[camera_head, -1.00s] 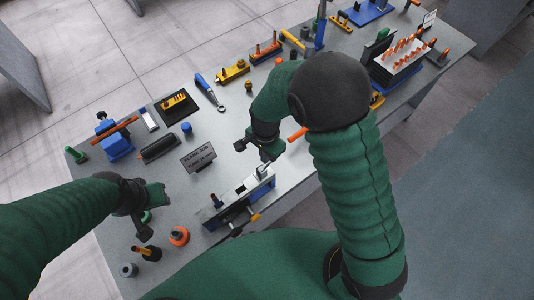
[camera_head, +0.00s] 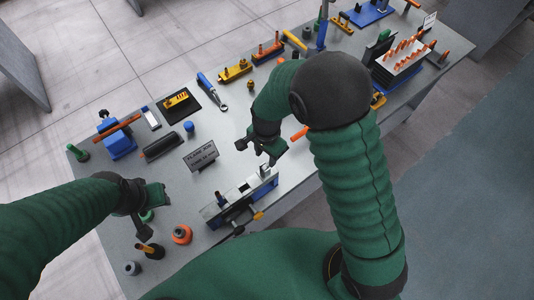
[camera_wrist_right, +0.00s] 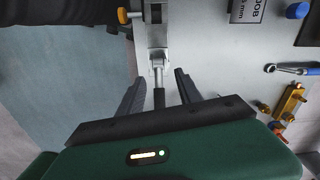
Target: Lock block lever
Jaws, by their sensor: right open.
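The clamp block (camera_head: 238,197) is a long grey and blue fixture near the table's front edge. Its metal lever (camera_wrist_right: 158,68) shows in the right wrist view, with a dark handle end (camera_wrist_right: 159,99) pointing at my right gripper (camera_wrist_right: 158,92). That gripper is open, with one finger on each side of the handle and gaps visible on both sides.
An orange ring-shaped piece (camera_head: 181,234) and a dark post with an orange top (camera_head: 151,249) stand near my left gripper. A blue-handled wrench (camera_head: 211,90) and several fixtures lie farther back.

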